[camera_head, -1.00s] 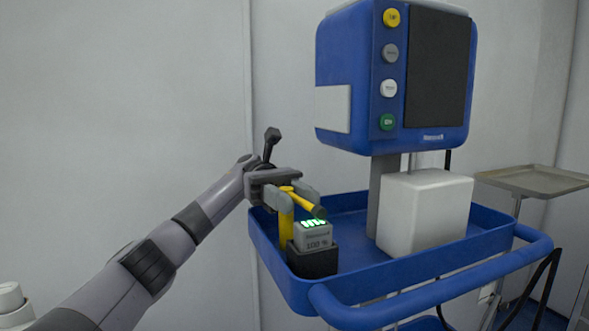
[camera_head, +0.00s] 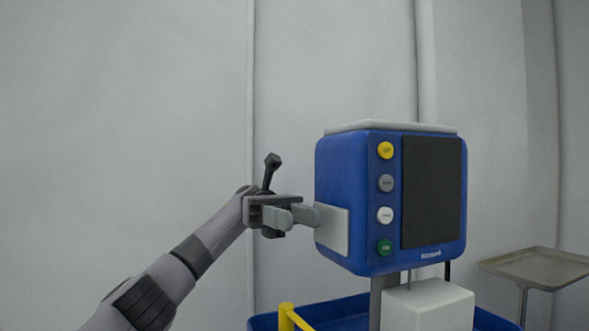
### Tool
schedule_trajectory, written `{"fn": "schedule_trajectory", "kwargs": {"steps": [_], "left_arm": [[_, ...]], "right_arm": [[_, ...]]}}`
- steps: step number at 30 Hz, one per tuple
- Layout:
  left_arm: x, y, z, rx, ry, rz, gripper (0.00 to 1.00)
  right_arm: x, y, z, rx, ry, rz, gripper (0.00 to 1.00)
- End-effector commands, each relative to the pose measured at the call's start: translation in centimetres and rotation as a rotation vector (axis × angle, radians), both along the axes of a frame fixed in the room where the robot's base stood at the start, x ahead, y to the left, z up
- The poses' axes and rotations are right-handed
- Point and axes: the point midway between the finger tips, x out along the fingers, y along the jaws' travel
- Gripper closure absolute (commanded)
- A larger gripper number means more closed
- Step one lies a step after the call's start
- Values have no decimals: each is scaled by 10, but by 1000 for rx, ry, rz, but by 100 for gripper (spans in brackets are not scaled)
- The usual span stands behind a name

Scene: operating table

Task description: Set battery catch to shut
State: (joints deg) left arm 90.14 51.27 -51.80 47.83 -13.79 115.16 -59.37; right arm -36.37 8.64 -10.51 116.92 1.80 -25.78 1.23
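The yellow battery catch (camera_head: 287,317) shows only at the bottom edge of the head view. I see the top of its upright post and part of its arm pointing down to the right; the rest is cut off. The battery and its holder are below the frame. My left gripper (camera_head: 295,217) is raised above the catch, apart from it. My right gripper is not in view.
The blue cart tray (camera_head: 346,308) runs along the bottom edge. A white box (camera_head: 428,306) stands on it under the monitor. A metal tray (camera_head: 538,266) is at the far right. The wall area above and left of my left arm is clear.

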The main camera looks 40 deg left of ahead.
Motion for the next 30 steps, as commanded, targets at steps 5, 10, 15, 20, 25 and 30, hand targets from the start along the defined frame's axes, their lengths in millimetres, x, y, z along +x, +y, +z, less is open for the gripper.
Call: {"fn": "schedule_trajectory", "kwargs": {"steps": [5,10,15,20,25,30], "left_arm": [[0,0,29,0,-1,1,62],[0,0,40,-1,-1,1,62],[0,0,42,-1,-1,1,62],[0,0,42,-1,-1,1,62],[0,0,42,-1,-1,1,91],[0,-4,40,17,-28,-1,100]], "right_arm": [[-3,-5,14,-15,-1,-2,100],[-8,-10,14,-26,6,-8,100],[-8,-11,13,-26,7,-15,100],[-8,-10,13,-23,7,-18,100],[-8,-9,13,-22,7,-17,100],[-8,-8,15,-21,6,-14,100]]}}
